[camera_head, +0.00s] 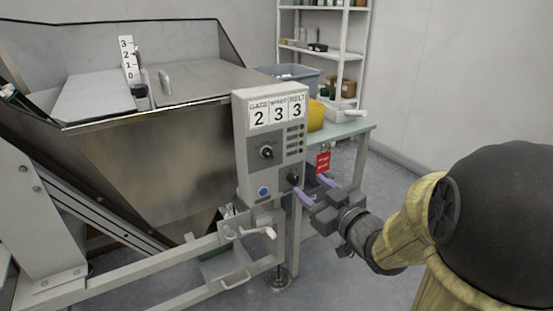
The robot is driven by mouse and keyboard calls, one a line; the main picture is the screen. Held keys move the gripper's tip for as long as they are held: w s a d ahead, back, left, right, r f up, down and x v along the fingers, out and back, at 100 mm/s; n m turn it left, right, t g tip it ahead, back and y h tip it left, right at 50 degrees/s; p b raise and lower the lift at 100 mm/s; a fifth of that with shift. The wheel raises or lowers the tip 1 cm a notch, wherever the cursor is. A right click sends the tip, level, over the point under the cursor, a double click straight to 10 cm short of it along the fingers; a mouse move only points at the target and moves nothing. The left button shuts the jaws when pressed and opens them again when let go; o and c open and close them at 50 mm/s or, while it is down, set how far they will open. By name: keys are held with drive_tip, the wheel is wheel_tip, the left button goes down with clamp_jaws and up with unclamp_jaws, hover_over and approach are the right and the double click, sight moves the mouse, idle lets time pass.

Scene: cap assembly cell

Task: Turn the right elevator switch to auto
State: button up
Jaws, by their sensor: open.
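A grey control box (242,150) stands on a post at the front of the metal hopper. Its face shows the figures 2, 3 and 3 under the labels gate, speed and belt. A black rotary knob (266,152) sits mid-face, and a second dark knob (293,178) sits at the lower right, beside a blue button (264,191). I cannot read which one is the elevator switch or its setting. My gripper (309,189) is open at the box's lower right, its pale purple fingers close to the lower knob. I cannot tell if they touch it.
The hopper (160,150) and its pale frame fill the left. A crank handle (259,233) projects below the box. A table (350,130) with a yellow container (316,115) stands behind, near a red tag (323,162). Shelves (340,45) stand farther back.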

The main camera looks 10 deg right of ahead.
drive_tip(key=p, duration=0.6)
approach(270, 154)
drive_tip(key=x, duration=0.9)
drive_tip(key=shift+f, duration=0.1)
drive_tip(key=c, duration=1)
